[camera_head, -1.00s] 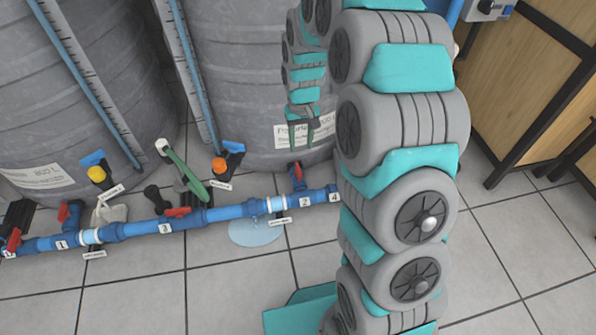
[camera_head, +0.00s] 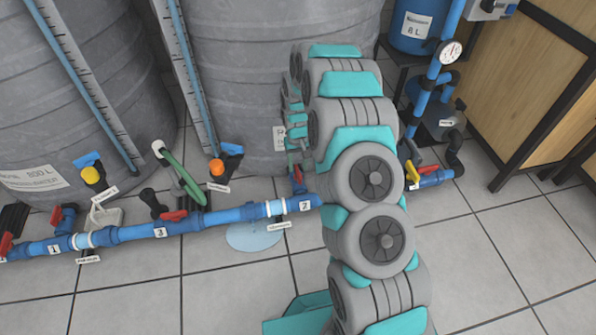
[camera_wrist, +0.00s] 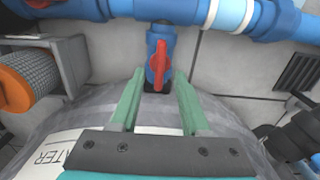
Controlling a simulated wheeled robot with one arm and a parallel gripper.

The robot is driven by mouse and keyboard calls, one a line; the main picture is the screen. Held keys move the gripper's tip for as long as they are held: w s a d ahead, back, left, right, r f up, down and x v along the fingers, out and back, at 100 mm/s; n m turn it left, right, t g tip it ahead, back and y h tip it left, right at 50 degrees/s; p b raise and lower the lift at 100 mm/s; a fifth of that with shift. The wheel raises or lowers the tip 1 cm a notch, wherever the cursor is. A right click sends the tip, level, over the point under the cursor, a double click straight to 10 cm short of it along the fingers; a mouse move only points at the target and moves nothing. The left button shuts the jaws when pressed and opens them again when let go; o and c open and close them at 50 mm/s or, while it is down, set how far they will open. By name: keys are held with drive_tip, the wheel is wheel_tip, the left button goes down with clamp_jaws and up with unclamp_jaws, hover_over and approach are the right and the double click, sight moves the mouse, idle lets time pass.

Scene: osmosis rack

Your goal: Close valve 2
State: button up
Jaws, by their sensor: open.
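Valve 2 is a blue valve body with a red handle (camera_head: 298,175) on a short branch off the blue pipe (camera_head: 235,215), beside the label "2" (camera_head: 305,205). In the wrist view the red handle (camera_wrist: 159,66) lies roughly in line with its branch. My gripper (camera_wrist: 159,80) has green fingers that are open and empty, one on each side of the valve. The handle shows between and slightly beyond the fingertips; contact cannot be told. In the head view my gripper (camera_head: 299,158) is just above the valve, partly hidden by my arm.
Grey tanks (camera_head: 250,70) stand close behind the pipe. Valve 3's red handle (camera_head: 173,215) and a green hose (camera_head: 180,175) are to the left. A yellow-handled valve (camera_head: 412,174) and a pressure gauge (camera_head: 451,52) are to the right. A puddle (camera_head: 254,237) lies on the tiled floor.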

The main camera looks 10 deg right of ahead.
sight(298, 172)
wheel_tip(298, 172, down, 3)
drive_tip(key=shift+f, duration=0.2)
clamp_jaws()
idle(0.3)
